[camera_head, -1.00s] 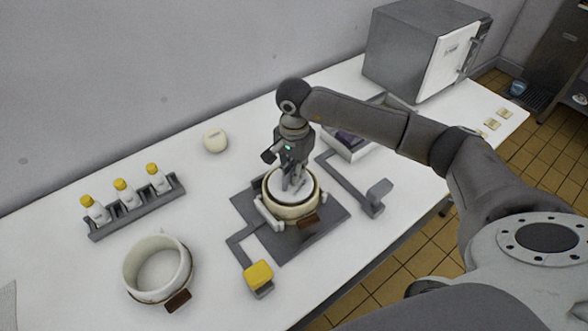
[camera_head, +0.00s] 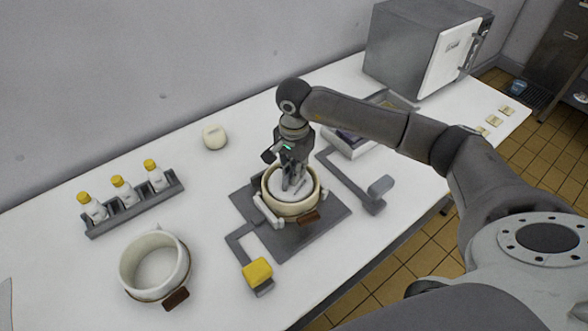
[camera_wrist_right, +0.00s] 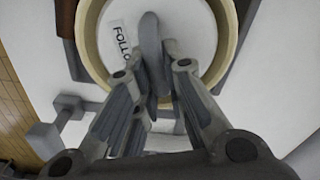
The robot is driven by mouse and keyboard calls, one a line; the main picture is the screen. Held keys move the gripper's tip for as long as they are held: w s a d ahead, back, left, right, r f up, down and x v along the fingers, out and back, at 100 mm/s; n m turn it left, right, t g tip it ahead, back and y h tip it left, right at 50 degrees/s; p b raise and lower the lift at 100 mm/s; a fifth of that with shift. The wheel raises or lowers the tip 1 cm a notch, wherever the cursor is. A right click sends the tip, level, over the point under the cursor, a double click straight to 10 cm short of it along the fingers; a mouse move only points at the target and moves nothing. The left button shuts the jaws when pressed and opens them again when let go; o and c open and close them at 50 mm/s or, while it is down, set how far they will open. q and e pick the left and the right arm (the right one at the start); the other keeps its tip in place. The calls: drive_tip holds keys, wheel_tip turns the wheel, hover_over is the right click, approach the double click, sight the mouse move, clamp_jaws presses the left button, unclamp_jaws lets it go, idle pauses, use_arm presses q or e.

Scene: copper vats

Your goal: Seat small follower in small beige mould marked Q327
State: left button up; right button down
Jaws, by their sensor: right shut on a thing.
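The small beige mould (camera_head: 284,209) stands upright on a dark grey plate in the middle of the table. A brown tag hangs at its front; its marking is too small to read. The white follower (camera_head: 303,188) lies inside the mould's rim and looks roughly level. My right gripper (camera_head: 291,182) points down over the mould, shut on the follower's upright grip. In the right wrist view the follower (camera_wrist_right: 190,22) shows a label reading "FOLLO" and sits within the beige rim (camera_wrist_right: 91,40). Its underside and depth are hidden. My left gripper is out of view.
A larger cream mould (camera_head: 135,275) with a brown tag stands front left. A rack (camera_head: 136,212) of yellow-capped bottles, a small cream pot (camera_head: 214,137), a yellow-ended lever (camera_head: 257,272), a grey lever (camera_head: 381,186) and a tray (camera_head: 350,149) surround the plate. A grey oven (camera_head: 405,55) stands back right.

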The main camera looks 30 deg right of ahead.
drive_tip(key=c, duration=1.4)
unclamp_jaws()
wheel_tip(320, 180, up, 12)
drive_tip(key=shift+s, duration=0.1)
